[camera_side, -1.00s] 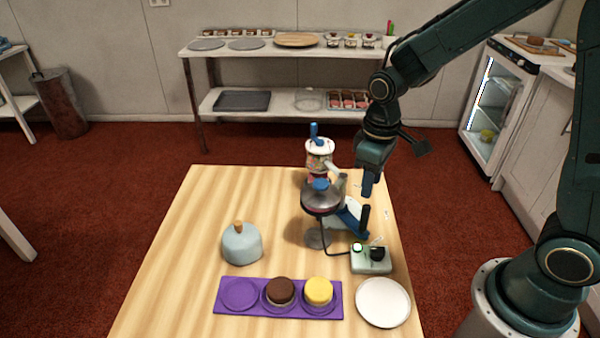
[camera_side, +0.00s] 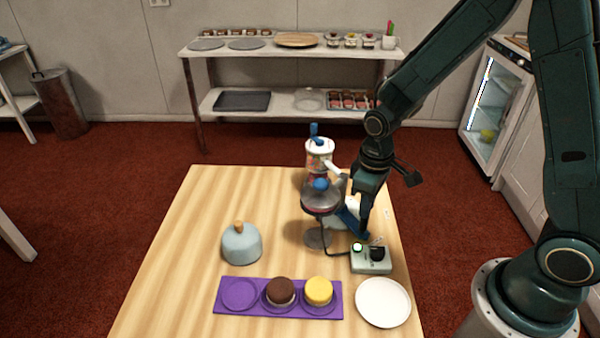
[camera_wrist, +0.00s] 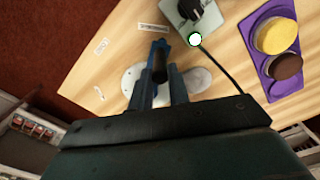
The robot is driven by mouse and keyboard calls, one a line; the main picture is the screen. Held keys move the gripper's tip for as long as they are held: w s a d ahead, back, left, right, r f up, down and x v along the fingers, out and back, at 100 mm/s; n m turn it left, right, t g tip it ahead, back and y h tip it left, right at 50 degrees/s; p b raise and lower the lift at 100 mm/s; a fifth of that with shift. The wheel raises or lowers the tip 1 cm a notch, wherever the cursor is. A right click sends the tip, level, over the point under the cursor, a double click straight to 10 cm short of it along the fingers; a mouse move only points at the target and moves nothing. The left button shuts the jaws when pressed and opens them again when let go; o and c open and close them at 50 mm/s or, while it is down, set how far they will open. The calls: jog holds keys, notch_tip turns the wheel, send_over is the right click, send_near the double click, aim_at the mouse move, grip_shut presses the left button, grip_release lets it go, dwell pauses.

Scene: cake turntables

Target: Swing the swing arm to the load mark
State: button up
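The swing arm is a blue bar (camera_side: 352,226) on the right side of the stand, with a dark upright handle at its outer end. In the wrist view the dark handle (camera_wrist: 159,66) stands between the blue fingers of my gripper (camera_wrist: 163,82). The fingers look apart around it, and I see no clear grip. In the side view my gripper (camera_side: 366,205) is low beside the handle and partly hides it. White labels lie on the table, one beyond the handle (camera_wrist: 153,28), others to the left (camera_wrist: 103,46) and lower left (camera_wrist: 98,92). Their words are too small to read.
A control box (camera_side: 371,260) with a lit button and black knob stands close in front of the swing arm, with a cable. A metal dome (camera_side: 322,202) and a candy-coloured jar (camera_side: 318,160) stand left of my gripper. A purple tray (camera_side: 251,310) with cakes, a white plate (camera_side: 383,302) and a blue-grey dome (camera_side: 242,246) are nearer.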

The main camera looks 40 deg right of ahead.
jog(key=shift+d, duration=0.1)
dwell(0.3)
jog(key=shift+d, duration=1.45)
jog(key=shift+w+d, duration=0.25)
jog(key=shift+d, duration=0.4)
jog(key=shift+w+d, duration=0.2)
jog(key=shift+d, duration=0.4)
